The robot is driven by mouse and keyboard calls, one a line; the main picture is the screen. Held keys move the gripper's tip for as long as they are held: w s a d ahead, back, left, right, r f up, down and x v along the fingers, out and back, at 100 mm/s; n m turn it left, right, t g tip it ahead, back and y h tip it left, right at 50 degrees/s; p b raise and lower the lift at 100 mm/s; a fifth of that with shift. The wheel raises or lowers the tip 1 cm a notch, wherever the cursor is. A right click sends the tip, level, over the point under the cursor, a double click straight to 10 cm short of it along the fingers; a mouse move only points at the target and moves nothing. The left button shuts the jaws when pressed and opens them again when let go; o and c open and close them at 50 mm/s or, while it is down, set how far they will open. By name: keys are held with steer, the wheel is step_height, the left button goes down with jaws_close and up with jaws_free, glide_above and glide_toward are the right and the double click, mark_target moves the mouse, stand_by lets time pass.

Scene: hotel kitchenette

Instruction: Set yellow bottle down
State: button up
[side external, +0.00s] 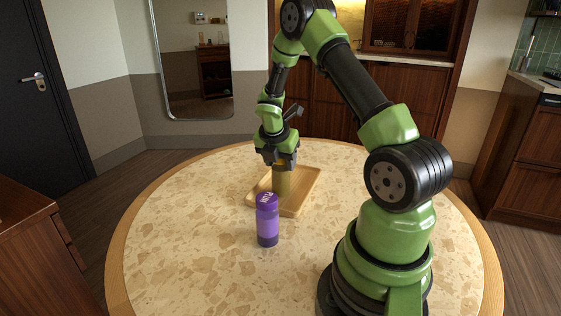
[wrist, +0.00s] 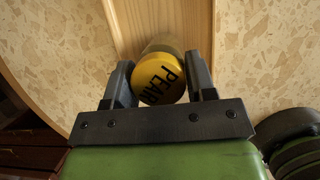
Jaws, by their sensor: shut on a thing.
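The yellow bottle (side external: 283,182) is upright between the fingers of my gripper (side external: 280,162), at the wooden tray (side external: 302,197). In the wrist view its yellow cap (wrist: 160,78) with dark lettering shows between the two fingers of my gripper (wrist: 160,82), which are shut on it. The tray also shows behind the bottle in the wrist view (wrist: 183,22). I cannot tell whether the bottle's base touches the tray, since the purple bottle (side external: 267,222) partly hides that spot.
The purple bottle stands upright on the round speckled table (side external: 190,240), in front of the tray. The table is clear to the left of the tray and in front of the purple bottle. A dark wooden cabinet (side external: 30,245) stands beyond the table's left edge.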

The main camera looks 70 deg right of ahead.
steer(key=shift+f, duration=0.3)
steer(key=o, duration=1)
steer(key=shift+r, duration=0.1)
steer(key=a+r+m+t, duration=0.1)
steer(key=a+r+m, duration=0.1)
steer(key=a+r, duration=0.45)
steer(key=a+r+m+t, duration=0.1)
steer(key=a+r+m, duration=0.25)
steer(key=r, duration=0.65)
steer(key=s+a+r+m+t+y, duration=0.2)
steer(key=s+a+r+m+y, duration=0.1)
steer(key=s+a+m, duration=0.3)
steer(key=s+a+r+m+t+y, duration=0.3)
steer(key=s+a+m, duration=0.3)
steer(key=a+m, duration=0.4)
steer(key=shift+a, duration=0.7)
